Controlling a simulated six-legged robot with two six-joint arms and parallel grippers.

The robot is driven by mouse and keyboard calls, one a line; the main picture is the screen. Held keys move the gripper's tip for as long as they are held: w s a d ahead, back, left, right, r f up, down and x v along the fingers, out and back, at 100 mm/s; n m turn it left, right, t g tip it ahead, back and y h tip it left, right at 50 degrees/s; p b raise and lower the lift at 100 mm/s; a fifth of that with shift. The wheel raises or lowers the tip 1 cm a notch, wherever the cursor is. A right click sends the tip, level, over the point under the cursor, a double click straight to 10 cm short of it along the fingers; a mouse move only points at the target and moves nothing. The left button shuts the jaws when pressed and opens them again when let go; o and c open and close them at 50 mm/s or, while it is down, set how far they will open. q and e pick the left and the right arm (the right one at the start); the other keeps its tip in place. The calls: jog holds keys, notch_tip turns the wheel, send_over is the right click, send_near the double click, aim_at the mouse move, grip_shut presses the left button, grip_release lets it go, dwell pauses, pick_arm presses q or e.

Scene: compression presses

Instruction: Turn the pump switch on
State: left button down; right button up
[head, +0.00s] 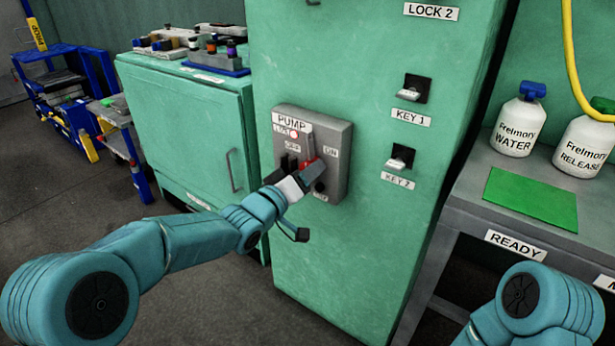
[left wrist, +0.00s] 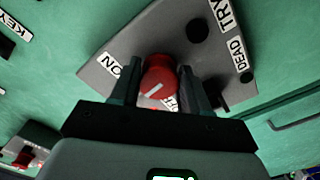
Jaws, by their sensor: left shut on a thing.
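The grey pump panel (head: 335,137) sits on the front of the green cabinet, with PUMP, OFF and ON labels. Its red knob (left wrist: 158,76) shows between my left gripper's fingers in the left wrist view, with a slanted white line on its face. My left gripper (left wrist: 161,92) is shut on the red knob, a finger on each side. In the head view my left gripper (head: 308,178) hides most of the knob. The ON label (left wrist: 115,65) is left of the knob; the other label is partly hidden behind it. My right gripper is out of view.
KEY 1 (head: 416,89) and KEY 2 (head: 402,157) switches are right of the panel. A grey bench (head: 465,190) at right holds a green mat (head: 530,198) and two white bottles. A lower green cabinet (head: 195,130) stands left.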

pick_arm(q)
jog(key=shift+a+r+m, duration=0.1)
jog(key=shift+r+m, duration=0.05)
jog(key=shift+m, duration=0.45)
jog(key=c, duration=0.6)
grip_release()
jog(key=p+v, duration=0.2)
jog(key=v, duration=1.4)
jog(key=shift+s, duration=0.15)
jog(key=shift+a, duration=0.15)
